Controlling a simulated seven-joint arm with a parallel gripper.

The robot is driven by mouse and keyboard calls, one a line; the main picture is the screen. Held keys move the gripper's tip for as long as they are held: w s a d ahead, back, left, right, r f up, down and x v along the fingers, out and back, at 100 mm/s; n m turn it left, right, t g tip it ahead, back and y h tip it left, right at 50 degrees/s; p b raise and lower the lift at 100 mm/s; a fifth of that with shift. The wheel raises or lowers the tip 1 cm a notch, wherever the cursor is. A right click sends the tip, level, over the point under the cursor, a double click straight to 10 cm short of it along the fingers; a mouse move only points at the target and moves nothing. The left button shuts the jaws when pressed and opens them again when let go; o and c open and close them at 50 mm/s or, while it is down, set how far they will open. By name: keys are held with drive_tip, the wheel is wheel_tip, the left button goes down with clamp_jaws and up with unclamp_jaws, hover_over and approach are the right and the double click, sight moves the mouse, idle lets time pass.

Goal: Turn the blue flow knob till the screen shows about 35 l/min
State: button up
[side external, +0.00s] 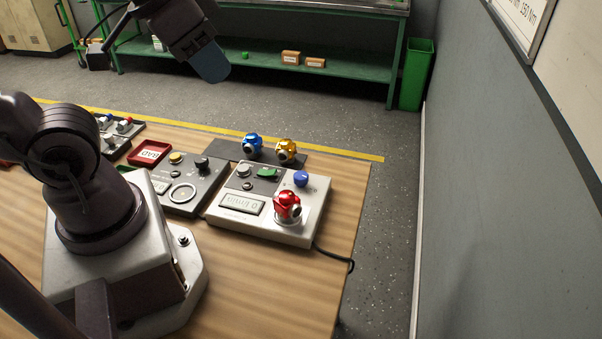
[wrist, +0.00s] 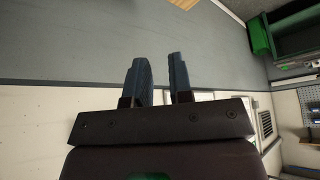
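The blue flow knob (side external: 301,179) sits at the back right of a light grey box on the wooden table. The box's small screen (side external: 242,204) appears upside down in the side view and seems to read 0 l/min. My gripper (side external: 212,63) is high above and behind the table, well away from the knob. In the wrist view, the two dark blue fingers of my gripper (wrist: 160,70) stand apart with nothing between them. The knob and the screen are not in the wrist view.
A red valve-like part (side external: 288,206) sits on the same box near the knob. A blue part (side external: 252,144) and a yellow part (side external: 287,150) stand on a dark strip behind. Another control box (side external: 180,190) is left, with a red BAD tray (side external: 150,152).

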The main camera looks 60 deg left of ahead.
drive_tip(key=o, duration=0.7)
drive_tip(key=shift+w+f+g, duration=0.3)
drive_tip(key=shift+f+g, duration=0.05)
drive_tip(key=shift+f, duration=0.25)
drive_tip(key=shift+w+f+g, duration=0.25)
drive_tip(key=shift+f+g, duration=0.1)
drive_tip(key=shift+f, duration=0.2)
drive_tip(key=shift+c, duration=0.2)
drive_tip(key=n+g, duration=0.4)
drive_tip(key=n, duration=1.4)
hover_over(301, 175)
wheel_tip(301, 175, down, 15)
wheel_tip(301, 175, down, 13)
drive_tip(key=shift+f, duration=0.1)
drive_tip(key=c, duration=0.9)
